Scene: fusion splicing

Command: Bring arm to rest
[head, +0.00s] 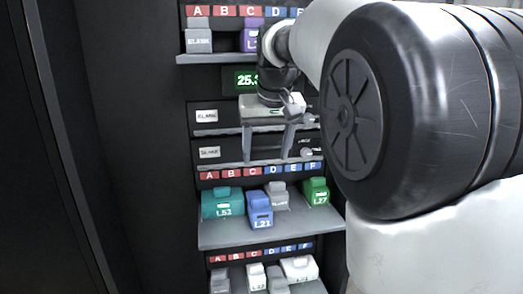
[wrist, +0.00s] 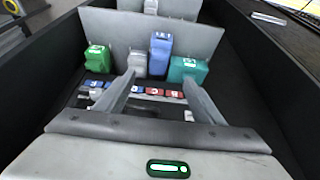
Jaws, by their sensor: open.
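Past the fingertips stand a green block (wrist: 96,56), a grey block (wrist: 138,63), a blue block (wrist: 161,52) and a teal block (wrist: 188,70). My arm covers the right part of the rack in the head view.
The middle shelf (head: 225,236) holds the teal block (head: 222,203), blue block L21 (head: 259,209), grey block (head: 277,194) and green block L27 (head: 315,191). Above are a green display (head: 246,80) and an upper shelf with grey (head: 199,37) and purple blocks. Dark walls flank the rack.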

